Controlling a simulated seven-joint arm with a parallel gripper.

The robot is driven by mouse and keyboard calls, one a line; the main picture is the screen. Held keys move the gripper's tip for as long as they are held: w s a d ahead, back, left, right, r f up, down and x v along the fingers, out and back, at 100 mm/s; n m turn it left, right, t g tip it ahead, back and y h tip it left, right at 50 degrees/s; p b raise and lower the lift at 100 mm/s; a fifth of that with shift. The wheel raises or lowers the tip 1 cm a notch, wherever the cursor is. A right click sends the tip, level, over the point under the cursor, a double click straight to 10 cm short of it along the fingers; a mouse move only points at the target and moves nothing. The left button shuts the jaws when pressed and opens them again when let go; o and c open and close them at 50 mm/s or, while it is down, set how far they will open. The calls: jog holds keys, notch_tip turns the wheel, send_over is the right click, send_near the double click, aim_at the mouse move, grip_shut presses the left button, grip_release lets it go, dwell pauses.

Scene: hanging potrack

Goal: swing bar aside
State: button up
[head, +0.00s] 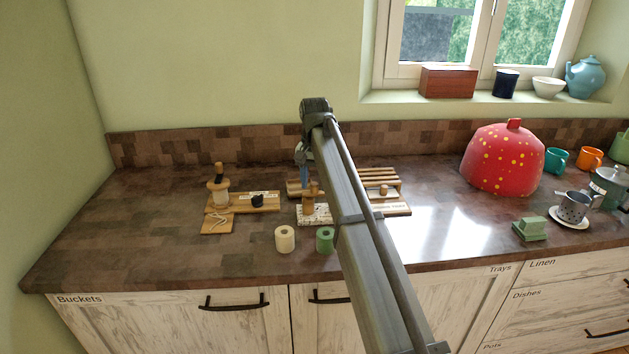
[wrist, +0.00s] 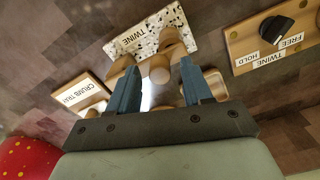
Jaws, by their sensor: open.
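A wooden fixture (head: 310,202) stands on a white speckled base (head: 313,219) at mid-counter. In the wrist view its speckled base (wrist: 150,32) carries a TWINE label, and rounded wooden pieces (wrist: 159,68) rise from it. Which piece is the bar I cannot tell for sure. My gripper (head: 304,184) points down just above and behind the fixture. In the wrist view the open gripper (wrist: 158,80) has its two blue-grey fingers apart, with rounded wood visible between them. Whether they touch it I cannot tell. My arm hides part of the area.
A wooden board with a black knob (head: 257,200) and a spool stand (head: 218,190) lie left. A cream roll (head: 285,239) and a green roll (head: 325,240) stand in front. A slatted wooden rack (head: 380,180) is behind right. A red dotted cover (head: 503,160) stands further right.

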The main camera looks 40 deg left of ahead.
grip_shut()
dwell(0.3)
dwell(0.3)
